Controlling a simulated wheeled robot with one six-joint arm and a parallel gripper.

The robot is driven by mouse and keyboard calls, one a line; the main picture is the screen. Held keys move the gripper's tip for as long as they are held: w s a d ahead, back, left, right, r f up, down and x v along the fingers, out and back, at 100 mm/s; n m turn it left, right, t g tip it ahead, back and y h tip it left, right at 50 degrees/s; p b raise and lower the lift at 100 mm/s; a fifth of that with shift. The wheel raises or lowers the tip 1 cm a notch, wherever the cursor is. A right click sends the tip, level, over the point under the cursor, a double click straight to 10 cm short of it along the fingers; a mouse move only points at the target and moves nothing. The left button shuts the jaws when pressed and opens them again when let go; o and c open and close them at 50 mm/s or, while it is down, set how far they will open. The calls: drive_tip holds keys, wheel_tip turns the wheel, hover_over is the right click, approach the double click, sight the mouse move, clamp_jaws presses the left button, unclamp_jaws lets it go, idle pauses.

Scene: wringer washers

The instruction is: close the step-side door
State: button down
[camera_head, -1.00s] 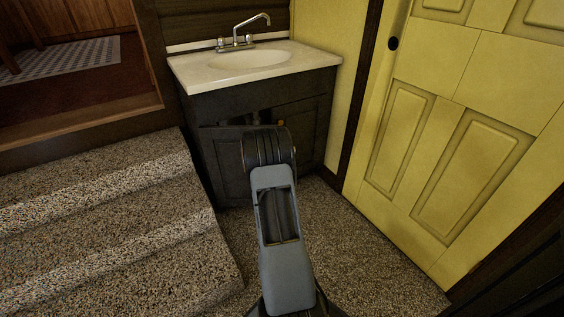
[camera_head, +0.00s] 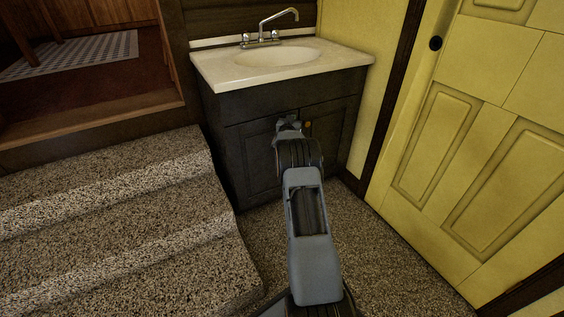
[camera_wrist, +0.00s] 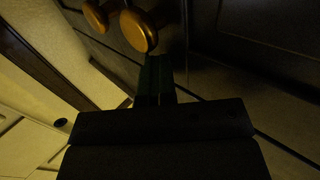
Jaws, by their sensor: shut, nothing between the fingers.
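The step-side door (camera_head: 248,165) is the left door of the dark vanity under the sink, beside the carpeted steps. It looks flush or nearly flush with the cabinet front; a small gap cannot be ruled out. My gripper (camera_head: 288,126) is at the upper right part of this door, close to its knob side. In the wrist view my gripper (camera_wrist: 154,92) has its fingers together and empty, pointing at the door front just below a brass knob (camera_wrist: 138,31). Whether the fingertips touch the door is too dark to tell. My arm hides part of the door's right edge.
The other vanity door (camera_head: 328,128) has a brass knob (camera_head: 308,128) and appears shut. Carpeted steps (camera_head: 120,220) rise at the left. A yellow door (camera_head: 465,150) stands at the right. Speckled carpet (camera_head: 385,265) is clear between vanity and yellow door.

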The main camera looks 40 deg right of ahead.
drive_tip(key=shift+d+r, duration=0.4)
drive_tip(key=shift+r, duration=0.3)
drive_tip(key=shift+s+f, duration=0.3)
drive_tip(key=shift+f, duration=0.05)
drive_tip(key=s+a+p, duration=0.2)
drive_tip(key=s, duration=1.1)
drive_tip(key=shift+s+a+f, duration=0.2)
drive_tip(key=shift+a+f, duration=0.1)
drive_tip(key=a+r+n+y+p, duration=0.5)
drive_tip(key=a+r+y+p, duration=0.5)
drive_tip(key=a+r+p, duration=1.1)
drive_tip(key=s+a+r+n+g+y+p, duration=0.4)
drive_tip(key=s+a+r+g+p, duration=0.3)
drive_tip(key=s+a+r+p, duration=0.7)
drive_tip(key=s+a+r+n, duration=0.1)
drive_tip(key=s+a+r, duration=0.4)
drive_tip(key=s+r, duration=0.2)
drive_tip(key=shift+s+r+g, duration=0.15)
drive_tip(key=shift+s+g, duration=0.25)
drive_tip(key=shift+s, duration=0.85)
